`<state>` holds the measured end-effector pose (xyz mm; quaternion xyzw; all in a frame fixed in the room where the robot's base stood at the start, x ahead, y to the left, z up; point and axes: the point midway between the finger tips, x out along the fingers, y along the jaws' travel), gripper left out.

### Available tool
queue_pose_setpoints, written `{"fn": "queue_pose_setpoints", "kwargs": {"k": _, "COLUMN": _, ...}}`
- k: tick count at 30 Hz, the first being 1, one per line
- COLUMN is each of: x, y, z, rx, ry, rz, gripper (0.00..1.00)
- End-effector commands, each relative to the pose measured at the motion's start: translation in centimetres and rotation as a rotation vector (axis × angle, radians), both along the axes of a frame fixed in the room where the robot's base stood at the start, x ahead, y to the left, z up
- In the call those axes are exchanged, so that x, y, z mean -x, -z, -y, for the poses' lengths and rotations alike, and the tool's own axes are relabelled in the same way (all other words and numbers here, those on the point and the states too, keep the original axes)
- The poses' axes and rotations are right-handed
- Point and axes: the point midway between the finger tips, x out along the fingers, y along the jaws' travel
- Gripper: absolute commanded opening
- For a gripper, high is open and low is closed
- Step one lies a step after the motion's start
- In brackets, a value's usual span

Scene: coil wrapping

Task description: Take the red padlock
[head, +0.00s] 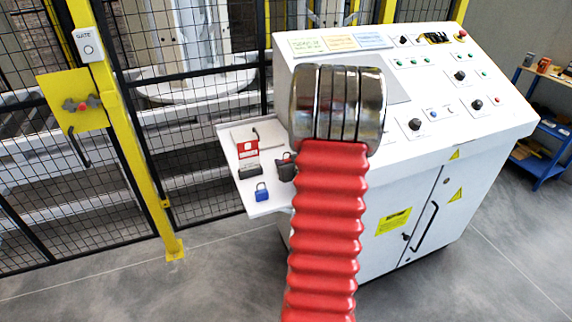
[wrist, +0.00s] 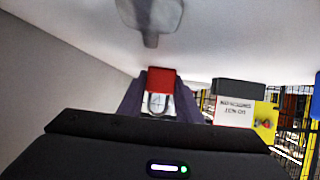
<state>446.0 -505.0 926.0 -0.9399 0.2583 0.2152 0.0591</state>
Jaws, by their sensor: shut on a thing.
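The red padlock (wrist: 162,79) shows in the wrist view, which looks upside down. Its red body is against the white surface and its grey shackle points towards my gripper (wrist: 160,103). My gripper's dark fingers stand on both sides of the shackle and are shut on the padlock. In the head view my red arm and its metal joint cover the spot, and the red padlock cannot be made out there. A blue padlock (head: 262,192) lies on the white side shelf (head: 262,209).
A small sign (head: 246,153) in a dark base stands on the shelf, left of a dark shape (head: 285,168) I cannot identify. The white control console (head: 440,65) rises to the right. A fence with a yellow post (head: 135,150) stands on the left.

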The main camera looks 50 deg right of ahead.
Motion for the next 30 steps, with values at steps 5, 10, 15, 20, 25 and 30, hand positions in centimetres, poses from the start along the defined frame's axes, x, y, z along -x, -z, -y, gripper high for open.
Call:
{"fn": "queue_pose_setpoints", "kwargs": {"k": 5, "x": 0.0, "y": 0.0, "z": 0.0, "rx": 0.0, "ry": 0.0, "rz": 0.0, "gripper": 0.09}}
{"fn": "queue_pose_setpoints", "kwargs": {"k": 10, "x": 0.0, "y": 0.0, "z": 0.0, "rx": 0.001, "ry": 0.0, "rz": 0.001, "gripper": 0.05}}
{"fn": "queue_pose_setpoints", "kwargs": {"k": 15, "x": 0.0, "y": -0.2, "z": 0.0, "rx": 0.001, "ry": 0.0, "rz": 0.001, "gripper": 0.05}}
{"fn": "queue_pose_setpoints", "kwargs": {"k": 20, "x": 0.0, "y": -1.2, "z": 0.0, "rx": 0.003, "ry": -0.001, "rz": 0.002, "gripper": 0.05}}
{"fn": "queue_pose_setpoints", "kwargs": {"k": 25, "x": 0.0, "y": -3.5, "z": 0.1, "rx": 0.005, "ry": -0.001, "rz": 0.003, "gripper": 0.05}}
{"fn": "queue_pose_setpoints", "kwargs": {"k": 30, "x": 0.0, "y": -6.3, "z": 0.0, "rx": 0.004, "ry": 0.0, "rz": 0.002, "gripper": 0.05}}
